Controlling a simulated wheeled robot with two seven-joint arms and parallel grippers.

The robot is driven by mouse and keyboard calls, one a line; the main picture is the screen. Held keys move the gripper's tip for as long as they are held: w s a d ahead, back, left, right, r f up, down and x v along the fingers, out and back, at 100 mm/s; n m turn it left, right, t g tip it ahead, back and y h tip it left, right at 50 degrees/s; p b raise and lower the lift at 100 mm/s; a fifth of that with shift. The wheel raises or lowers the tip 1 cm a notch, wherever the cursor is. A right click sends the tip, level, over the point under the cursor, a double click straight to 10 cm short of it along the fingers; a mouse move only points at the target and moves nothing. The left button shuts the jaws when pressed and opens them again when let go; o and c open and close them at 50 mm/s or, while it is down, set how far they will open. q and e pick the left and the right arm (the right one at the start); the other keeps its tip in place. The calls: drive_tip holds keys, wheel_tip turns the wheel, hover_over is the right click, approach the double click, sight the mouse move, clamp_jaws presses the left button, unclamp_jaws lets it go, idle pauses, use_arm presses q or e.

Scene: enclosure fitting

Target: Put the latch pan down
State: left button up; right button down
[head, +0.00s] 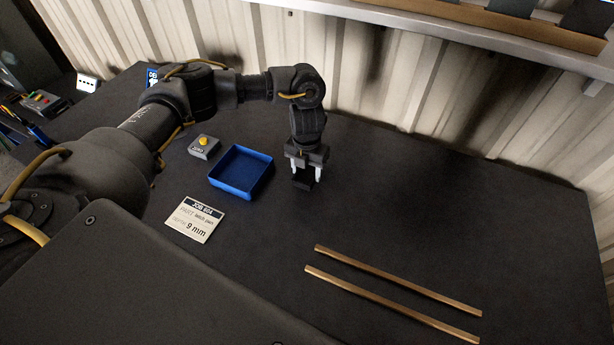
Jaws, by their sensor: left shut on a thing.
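My left gripper (305,172) points down over the dark table (420,200), just right of the blue tray. It is shut on a small black piece, which I take to be the latch pan (303,182). The piece sits between the two pale fingertips and is dark against the table, so I cannot tell whether it touches the surface. My right gripper is not in view.
An open, empty blue tray (264,180) lies left of the gripper. A grey box with a yellow button (204,146) and a job card reading 9 mm (194,219) are nearby. Two wooden strips (395,279) lie front right. A shelf (480,32) runs along the corrugated wall.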

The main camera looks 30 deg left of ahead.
use_arm(q)
drive_tip(key=s+d+r+b, duration=0.2)
drive_tip(key=s+d+r, duration=0.7)
drive_tip(key=s+r, duration=0.15)
drive_tip(key=s+a+n+b, duration=0.1)
drive_tip(key=s+a+n, duration=0.1)
drive_tip(key=n, duration=1.5)
drive_tip(key=s+a+n+b, duration=0.1)
drive_tip(key=s+a+n, duration=0.1)
drive_tip(key=n, duration=1.6)
drive_tip(key=shift+a+r, duration=0.4)
drive_tip(key=shift+a, duration=0.05)
